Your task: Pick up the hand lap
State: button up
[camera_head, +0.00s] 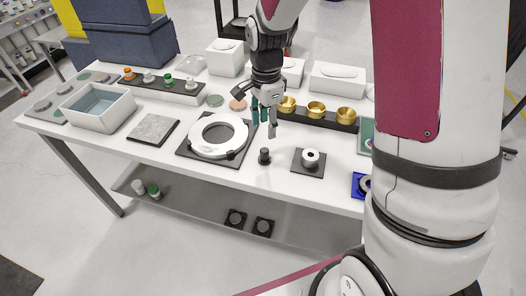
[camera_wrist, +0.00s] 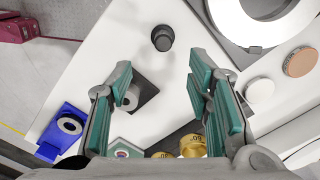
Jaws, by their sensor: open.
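A small black knobbed piece (camera_head: 264,156) stands upright on the white table (camera_head: 285,178), between the large ring's plate and a small black plate. It may be the hand lap; no label shows. In the wrist view the same black piece (camera_wrist: 162,38) lies beyond my fingertips, in line with the gap between them. My gripper (camera_head: 264,118) points down above the table, behind the black piece in the head view, and apart from it. In the wrist view my gripper (camera_wrist: 160,75) has its teal-padded fingers spread wide, with nothing between them.
A white ring (camera_head: 218,150) on a black plate stands left of the black piece. A small black plate with a white ring piece (camera_head: 310,158) stands right. Brass cups (camera_head: 316,110) sit in a dark rack behind. A blue block (camera_head: 359,185) is near the right end.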

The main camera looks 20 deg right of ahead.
aim_at(265, 150)
notch_tip(265, 150, down, 7)
jog(key=shift+r+p, duration=0.2)
jog(key=shift+p, duration=0.1)
jog(key=shift+w+f+p, duration=0.15)
jog(key=shift+f+p, duration=0.15)
jog(key=shift+f, duration=1.05)
jog(key=shift+w+f+p, duration=0.1)
jog(key=shift+f+p, duration=0.2)
jog(key=shift+f, duration=1.05)
grip_shut()
